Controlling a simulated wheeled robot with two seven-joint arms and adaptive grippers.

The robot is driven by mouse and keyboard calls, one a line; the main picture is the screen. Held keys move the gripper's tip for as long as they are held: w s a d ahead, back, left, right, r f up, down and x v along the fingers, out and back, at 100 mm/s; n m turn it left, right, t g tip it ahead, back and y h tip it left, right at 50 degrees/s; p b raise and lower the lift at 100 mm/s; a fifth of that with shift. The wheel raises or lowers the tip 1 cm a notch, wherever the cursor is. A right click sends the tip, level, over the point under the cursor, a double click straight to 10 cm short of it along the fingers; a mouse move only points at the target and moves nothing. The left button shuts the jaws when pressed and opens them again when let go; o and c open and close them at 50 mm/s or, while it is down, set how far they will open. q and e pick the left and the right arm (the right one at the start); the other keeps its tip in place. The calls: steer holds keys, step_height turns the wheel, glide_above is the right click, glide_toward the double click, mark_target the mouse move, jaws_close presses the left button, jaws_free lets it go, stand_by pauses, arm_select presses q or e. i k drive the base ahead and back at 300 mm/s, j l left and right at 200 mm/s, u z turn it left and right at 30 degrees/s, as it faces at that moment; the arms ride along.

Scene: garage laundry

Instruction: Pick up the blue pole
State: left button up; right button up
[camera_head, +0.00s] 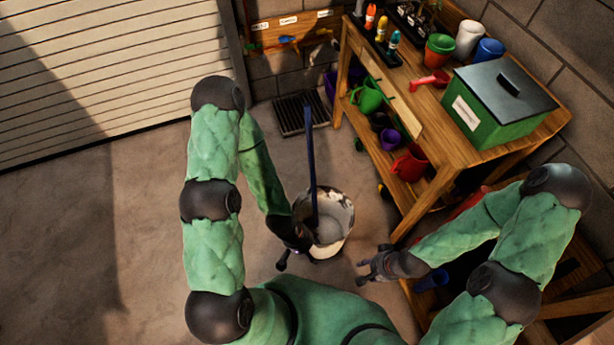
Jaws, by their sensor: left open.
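The blue pole (310,150) is a long dark blue rod that stands nearly upright, with its lower end inside a dirty white bucket (343,243) on the floor. My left gripper (297,261) is open at the bucket's near left side, below and left of the pole's lower part. It looks empty, and I cannot tell whether it touches the bucket. My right gripper (366,266) is to the right of the bucket, apart from the pole, with its fingers spread and nothing visible between them. The pole's bottom end is hard to make out inside the bucket.
A wooden workbench (445,115) stands at the right with a green lidded box (493,115), pots and bottles. Its lower shelf holds a green watering can (367,96) and a red one (410,163). A floor grate (300,114) lies behind. The floor at left is clear.

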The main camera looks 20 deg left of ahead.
mark_target(307, 106)
steer(key=i+u, duration=0.1)
steer(key=u, duration=0.5)
steer(key=l, duration=0.2)
steer(key=j+z, duration=0.1)
steer(key=z, duration=0.35)
steer(key=j+z, duration=0.1)
steer(key=z, duration=0.4)
steer(key=j+z, duration=0.1)
steer(key=z, duration=0.35)
steer(key=j+z, duration=0.1)
steer(key=z, duration=0.85)
steer(key=u, duration=0.45)
steer(key=k+u, duration=0.1)
steer(key=u, duration=0.85)
steer(key=k+u, duration=0.1)
steer(key=u, duration=0.35)
steer(key=i+u, duration=0.3)
steer(key=i+j+z, duration=0.15)
steer(key=j+z, duration=0.3)
steer(key=j, duration=0.25)
steer(key=j+z, duration=0.45)
steer(key=j, duration=0.2)
steer(key=i+j, duration=0.05)
